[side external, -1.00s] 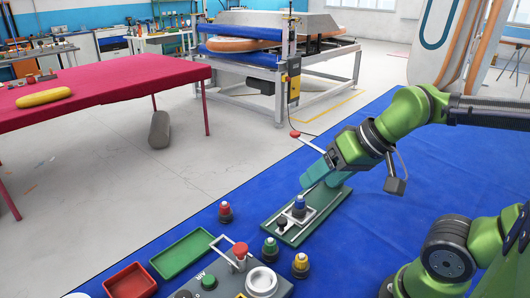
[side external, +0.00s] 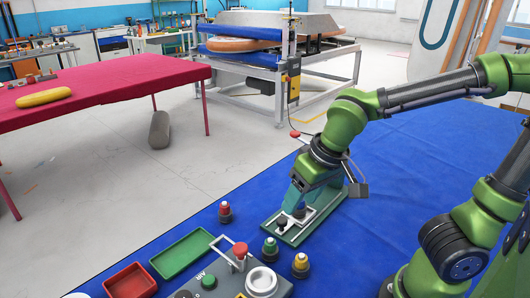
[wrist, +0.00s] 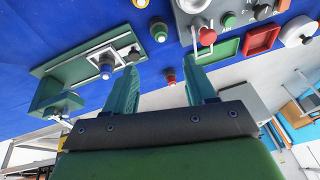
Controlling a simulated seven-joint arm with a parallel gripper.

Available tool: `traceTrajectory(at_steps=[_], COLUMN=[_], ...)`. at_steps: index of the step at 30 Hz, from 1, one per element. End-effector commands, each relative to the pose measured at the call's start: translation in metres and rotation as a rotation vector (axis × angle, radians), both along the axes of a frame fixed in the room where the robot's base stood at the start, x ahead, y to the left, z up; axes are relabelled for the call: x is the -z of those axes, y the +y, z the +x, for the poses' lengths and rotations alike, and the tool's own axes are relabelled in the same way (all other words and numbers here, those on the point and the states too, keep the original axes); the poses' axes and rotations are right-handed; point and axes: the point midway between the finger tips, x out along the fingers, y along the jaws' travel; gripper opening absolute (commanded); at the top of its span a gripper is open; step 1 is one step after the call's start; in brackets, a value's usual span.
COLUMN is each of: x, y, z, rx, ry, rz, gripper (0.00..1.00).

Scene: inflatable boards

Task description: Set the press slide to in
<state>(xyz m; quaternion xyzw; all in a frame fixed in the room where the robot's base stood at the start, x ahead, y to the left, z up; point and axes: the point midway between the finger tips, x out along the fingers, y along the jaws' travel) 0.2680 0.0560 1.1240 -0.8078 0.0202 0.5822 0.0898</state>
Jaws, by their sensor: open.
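The press is a long green base (side external: 320,222) on the blue mat, also at left in the wrist view (wrist: 62,68). A black knob (side external: 281,222) sits at the slide's near end and also shows in the wrist view (wrist: 135,50). My gripper (side external: 293,207) is low over the slide, fingers down, and hides most of the piece in the side view. In the wrist view its teal fingers (wrist: 161,76) are apart with nothing between them; piece and knob lie near the left finger.
A red-balled lever (side external: 295,134) rises behind my wrist. A grey control box with a red-knobbed lever (side external: 240,250) stands in front. Red (side external: 225,211), green (side external: 270,248) and yellow (side external: 301,264) capped pieces stand nearby. Green (side external: 181,253) and red (side external: 130,281) trays lie left.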

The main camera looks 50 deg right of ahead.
Motion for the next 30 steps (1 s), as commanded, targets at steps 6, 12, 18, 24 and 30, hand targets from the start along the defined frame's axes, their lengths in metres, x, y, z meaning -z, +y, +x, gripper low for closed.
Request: traceTrajectory(at_steps=[6,12,18,24,30], x=[0.002,0.004,0.031,0.067,0.095], y=[-0.033,-0.04,-0.044,-0.049,-0.055], z=[0.029,0.033,0.042,0.056,0.066], rx=[0.178,0.26,0.259,0.258,0.261], ry=[-0.026,-0.043,-0.039,-0.037,-0.038], rz=[-0.143,-0.142,-0.145,-0.144,-0.145], gripper=[0.55,0.55,0.55,0.55,0.55])
